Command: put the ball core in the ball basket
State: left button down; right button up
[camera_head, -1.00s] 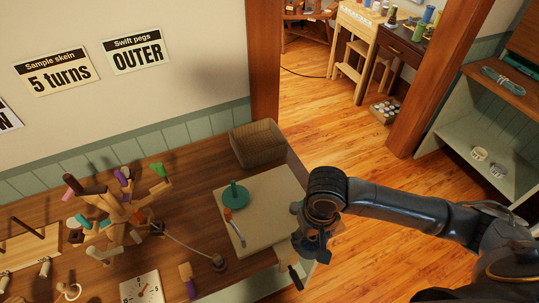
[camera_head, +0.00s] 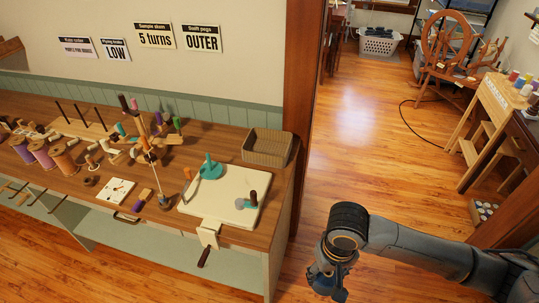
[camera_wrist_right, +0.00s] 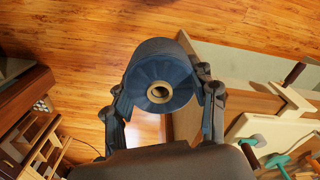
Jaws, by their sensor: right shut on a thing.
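My right gripper (camera_head: 328,282) is over the floor, to the right of the workbench's front corner. In the right wrist view its two fingers are shut around a dark blue, ribbed cylinder with a tan ring at its centre, which looks like the ball core (camera_wrist_right: 158,92). In the head view the ball core is small and partly hidden by the gripper. A brown woven basket (camera_head: 268,149), which looks like the ball basket, stands at the bench's back right corner, apart from the gripper. Its inside looks empty from here. My left gripper is not in view.
A pale board (camera_head: 205,205) with teal and grey parts lies in front of the basket. A clamp handle (camera_head: 205,256) sticks out past the bench's front edge. A wooden post (camera_head: 309,90) rises behind the bench's right end. Open floor (camera_head: 365,150) lies to the right.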

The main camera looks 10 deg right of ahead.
aim_at(268, 152)
jog(key=l+u, duration=0.45)
jog(key=l, duration=0.4)
jog(key=l+u, duration=0.45)
jog(key=l, duration=0.45)
jog(key=i+l, duration=0.15)
jog(key=l, duration=0.15)
jog(key=i+l+u, duration=0.1)
jog(key=i+l, duration=0.2)
jog(key=i, duration=0.3)
